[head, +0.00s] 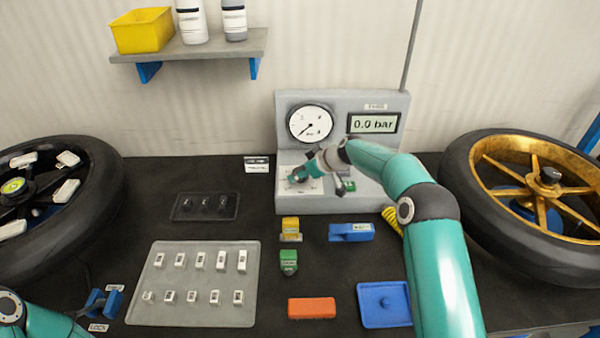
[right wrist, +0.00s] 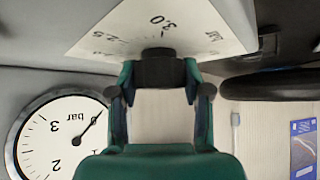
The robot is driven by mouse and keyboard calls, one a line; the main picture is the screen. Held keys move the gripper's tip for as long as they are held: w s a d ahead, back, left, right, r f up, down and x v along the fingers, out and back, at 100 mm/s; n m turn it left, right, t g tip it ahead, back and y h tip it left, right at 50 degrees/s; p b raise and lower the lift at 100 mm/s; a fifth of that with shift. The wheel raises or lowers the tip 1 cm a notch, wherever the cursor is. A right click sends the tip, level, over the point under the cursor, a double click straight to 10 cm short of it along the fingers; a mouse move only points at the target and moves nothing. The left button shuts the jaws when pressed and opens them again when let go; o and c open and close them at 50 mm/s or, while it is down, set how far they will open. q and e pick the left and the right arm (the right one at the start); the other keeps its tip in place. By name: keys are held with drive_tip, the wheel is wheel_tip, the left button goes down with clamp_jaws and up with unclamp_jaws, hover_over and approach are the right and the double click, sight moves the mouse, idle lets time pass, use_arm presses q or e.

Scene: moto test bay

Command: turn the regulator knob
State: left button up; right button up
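The regulator knob (right wrist: 158,68) is black and sits on a pale, printed dial plate (right wrist: 215,28) on the grey panel (head: 285,106). In the right wrist view the "3.0" mark is right behind the knob. My right gripper (head: 300,175) is at this plate. In the right wrist view its two fingers (right wrist: 160,78) lie against both sides of the knob, closed on it. In the head view the gripper hides the knob. The round gauge (head: 310,124) has its needle toward the lower left. The display (head: 373,124) reads 0.0 bar. My left gripper is out of view.
A gold-rimmed wheel (head: 465,160) stands right of my right arm, a black wheel (head: 105,165) at the left. A grey tray (head: 200,315) of small white pieces, an orange block (head: 311,308) and a blue tray (head: 370,318) lie in front. A shelf (head: 190,47) hangs above.

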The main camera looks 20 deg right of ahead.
drive_tip(key=c, duration=0.4)
drive_tip(key=shift+o, duration=0.2)
drive_tip(key=shift+m+h+b, duration=0.3)
drive_tip(key=shift+m, duration=0.1)
drive_tip(key=shift+m+t, duration=0.3)
drive_tip(key=o, duration=1.2)
drive_tip(key=shift+c, duration=0.2)
drive_tip(key=shift+r, duration=0.1)
drive_tip(key=v, duration=1.1)
drive_tip(key=shift+s+r, duration=0.25)
drive_tip(key=shift+s, duration=0.1)
